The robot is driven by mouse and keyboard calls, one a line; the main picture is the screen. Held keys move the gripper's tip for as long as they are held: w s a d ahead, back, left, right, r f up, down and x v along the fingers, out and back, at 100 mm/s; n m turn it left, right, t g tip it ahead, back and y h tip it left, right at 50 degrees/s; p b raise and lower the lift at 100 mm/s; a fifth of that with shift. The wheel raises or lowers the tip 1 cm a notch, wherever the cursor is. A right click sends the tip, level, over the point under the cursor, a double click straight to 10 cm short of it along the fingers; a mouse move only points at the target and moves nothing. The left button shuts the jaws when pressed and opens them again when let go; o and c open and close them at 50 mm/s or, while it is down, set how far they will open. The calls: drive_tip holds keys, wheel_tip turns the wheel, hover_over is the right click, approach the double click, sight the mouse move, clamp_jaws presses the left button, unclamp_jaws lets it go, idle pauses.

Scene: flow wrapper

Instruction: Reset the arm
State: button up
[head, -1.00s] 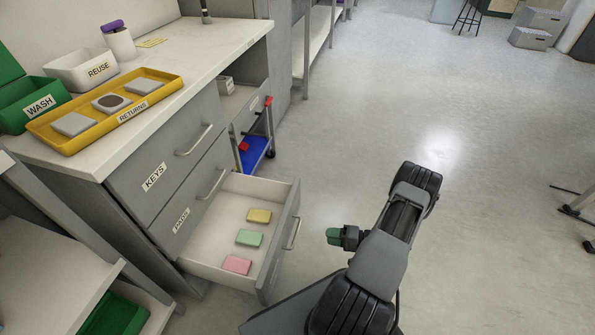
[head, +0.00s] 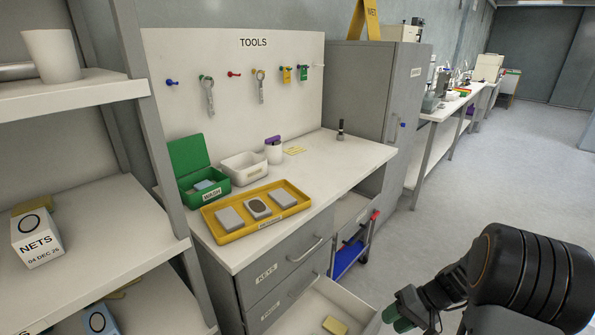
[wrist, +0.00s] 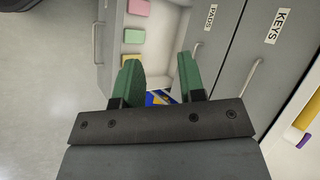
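My gripper (wrist: 160,82) shows in the wrist view with two green fingers spread apart and nothing between them. In the head view my gripper (head: 402,318) is at the bottom right, beside the open drawer, partly cut off by the frame edge. My dark arm fills the bottom right corner. The open drawer (head: 300,312) holds a yellow pad (head: 335,325); the wrist view shows pink (wrist: 138,8), green (wrist: 133,36) and yellow pads in it.
The counter bears a yellow tray (head: 292,222) with three grey items, a green box (head: 190,160) and a white bin (head: 245,167). A shelf rack (head: 165,140) stands at left. Floor at right is clear.

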drive_tip(key=s+a+r+t+h+p, duration=0.1)
drive_tip(key=r+p, duration=0.4)
drive_tip(key=r, duration=0.6)
drive_tip(key=s+a+r+n+t+h+p, duration=0.1)
drive_tip(key=s+a+r+h+p, duration=0.2)
drive_tip(key=r, duration=0.7)
drive_tip(key=s+a+r+n+t+h+p, duration=0.1)
drive_tip(key=s+a+r+t+h+p, duration=0.1)
drive_tip(key=r+p, duration=0.5)
wheel_tip(320, 180, up, 5)
drive_tip(key=shift+s+a+f+h+p, duration=0.15)
drive_tip(key=shift+s+a+h+p, duration=0.3)
drive_tip(key=shift+a+h, duration=0.75)
drive_tip(key=shift+s+a, duration=0.1)
drive_tip(key=shift+a, duration=0.05)
